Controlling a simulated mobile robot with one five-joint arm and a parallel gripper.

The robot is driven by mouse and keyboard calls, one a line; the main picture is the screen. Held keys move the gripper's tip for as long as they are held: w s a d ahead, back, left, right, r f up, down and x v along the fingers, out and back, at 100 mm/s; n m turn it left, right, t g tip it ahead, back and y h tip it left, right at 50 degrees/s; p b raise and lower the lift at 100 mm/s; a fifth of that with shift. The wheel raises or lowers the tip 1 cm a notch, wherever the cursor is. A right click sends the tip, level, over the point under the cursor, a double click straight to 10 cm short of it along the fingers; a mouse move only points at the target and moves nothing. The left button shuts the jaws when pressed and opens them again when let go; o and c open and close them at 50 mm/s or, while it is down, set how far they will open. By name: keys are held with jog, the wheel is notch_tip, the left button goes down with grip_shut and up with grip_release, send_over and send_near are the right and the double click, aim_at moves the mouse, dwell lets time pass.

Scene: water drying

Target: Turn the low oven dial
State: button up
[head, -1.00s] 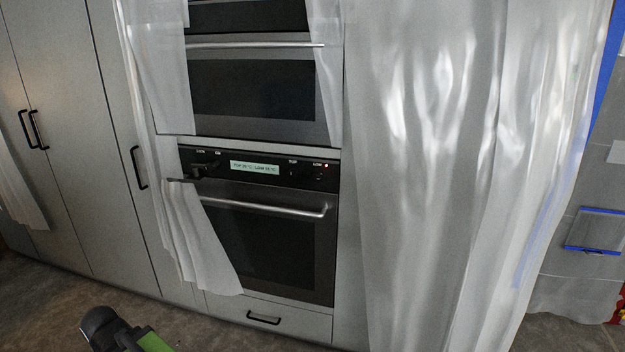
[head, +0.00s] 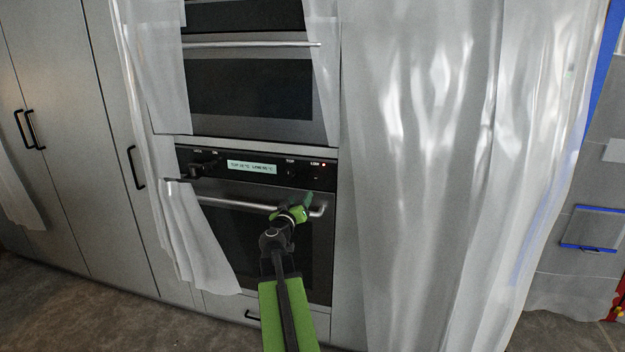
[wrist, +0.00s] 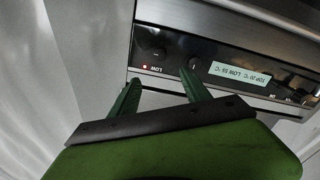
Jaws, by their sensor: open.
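The low oven dial (wrist: 158,52) is a small dark knob by the LOW label and a lit red light on the black control panel (head: 225,154). My green gripper (head: 304,202) is just below the panel's right end in the head view, in front of the oven handle. In the wrist view, which looks upside down, my gripper (wrist: 157,88) is open and empty. Its two fingers point at the panel, one on each side of the low dial's position, apart from the dial. The top dial (wrist: 193,65) is close to the right finger's tip. The dial's exact angle is too dark to tell.
The silver oven handle (head: 245,204) runs across the door under the panel. A lit display (head: 252,167) is left of the dials. Translucent plastic sheets hang at the oven's left (head: 200,245) and over the right side (head: 425,170).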

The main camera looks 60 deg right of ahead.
aim_at(313, 177)
jog(key=x, duration=1.7)
jog(key=shift+f, duration=0.1)
jog(key=shift+s, duration=0.1)
grip_shut()
jog(key=shift+w+d, duration=0.2)
jog(key=shift+s+a, duration=0.1)
jog(key=shift+a, duration=0.1)
